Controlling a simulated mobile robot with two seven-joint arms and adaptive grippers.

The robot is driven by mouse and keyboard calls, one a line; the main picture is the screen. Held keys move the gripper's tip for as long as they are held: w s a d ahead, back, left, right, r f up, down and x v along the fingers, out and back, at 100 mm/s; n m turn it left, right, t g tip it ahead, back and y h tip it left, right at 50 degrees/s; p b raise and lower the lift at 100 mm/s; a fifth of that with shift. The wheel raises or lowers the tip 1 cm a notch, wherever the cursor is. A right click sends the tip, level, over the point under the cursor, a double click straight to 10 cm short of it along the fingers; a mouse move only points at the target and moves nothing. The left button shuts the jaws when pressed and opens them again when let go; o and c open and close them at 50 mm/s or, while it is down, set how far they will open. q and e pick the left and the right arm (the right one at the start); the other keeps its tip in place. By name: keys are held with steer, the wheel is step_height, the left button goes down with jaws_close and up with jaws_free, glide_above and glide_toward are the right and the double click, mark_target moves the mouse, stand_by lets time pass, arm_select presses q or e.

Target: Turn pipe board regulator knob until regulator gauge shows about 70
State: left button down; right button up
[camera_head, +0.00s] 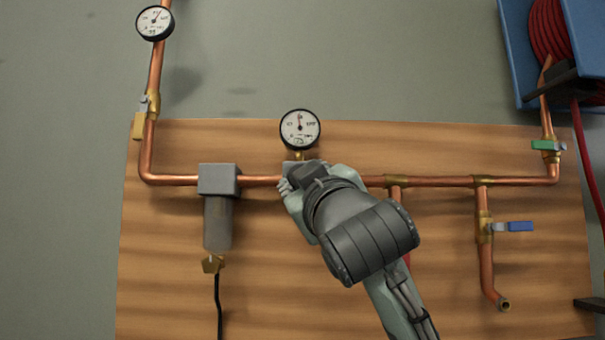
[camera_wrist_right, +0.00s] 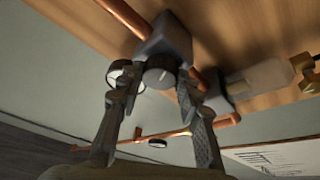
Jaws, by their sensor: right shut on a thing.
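The regulator gauge (camera_head: 300,128) is a round white dial with a black rim above the horizontal copper pipe. Its needle points nearly straight up; its numbers are too blurred to read exactly. The grey regulator block (camera_head: 294,168) below it is mostly covered by my right arm; it also shows in the right wrist view (camera_wrist_right: 168,38). The grey regulator knob (camera_wrist_right: 160,74) sits between the fingers of my right gripper (camera_wrist_right: 158,84), which is shut on it. In the head view my right gripper (camera_head: 288,184) is at the regulator, and the knob is hidden. My left gripper is not in view.
The wooden board (camera_head: 160,290) carries copper pipes, a grey filter (camera_head: 218,215), a blue-handled valve (camera_head: 518,227) and a green-handled valve (camera_head: 545,146). Another gauge (camera_head: 155,23) is at upper left. A blue hose reel (camera_head: 515,50) with red hose is at upper right.

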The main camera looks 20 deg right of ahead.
stand_by(0.4)
steer(key=o, duration=1.2)
steer(key=shift+c, duration=0.2)
steer(key=v, duration=0.7)
steer(key=shift+s, duration=0.3)
steer(key=shift+f, duration=0.1)
steer(key=shift+f, duration=0.1)
stand_by(0.3)
